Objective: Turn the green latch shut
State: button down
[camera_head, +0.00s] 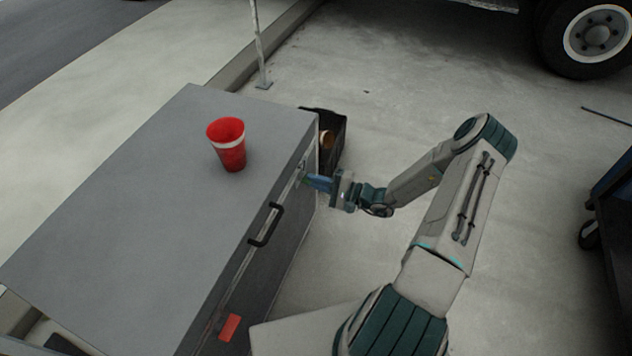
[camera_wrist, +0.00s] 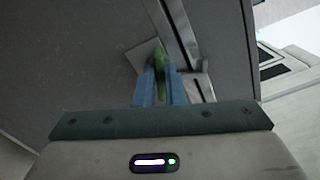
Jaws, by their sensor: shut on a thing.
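The green latch (camera_wrist: 158,60) is on the front of a grey case, at its far end, and shows best in the wrist view. My gripper (camera_wrist: 159,76) is at the latch, with its two blue fingers closed on either side of the green piece. In the head view my gripper (camera_head: 310,181) reaches the case front near its far right corner. There the fingers hide most of the latch. The exact angle of the latch is hard to tell.
The grey case (camera_head: 130,180) has a red cup (camera_head: 228,145) standing on its lid. A black handle (camera_head: 266,224) sticks out of its front, and a red label (camera_head: 229,327) is nearer. A dark open box (camera_head: 333,128) stands beyond the corner. A dark cart (camera_head: 612,215) is at right.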

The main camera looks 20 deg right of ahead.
jog(key=n, duration=0.4)
jog(key=shift+f+b, duration=0.15)
jog(key=shift+b, duration=0.15)
dwell(0.5)
jog(key=c, duration=1.5)
grip_release()
jog(key=shift+d, duration=0.1)
jog(key=p+v, duration=0.1)
jog(key=v, duration=1.2)
jog(key=shift+s+d, duration=0.3)
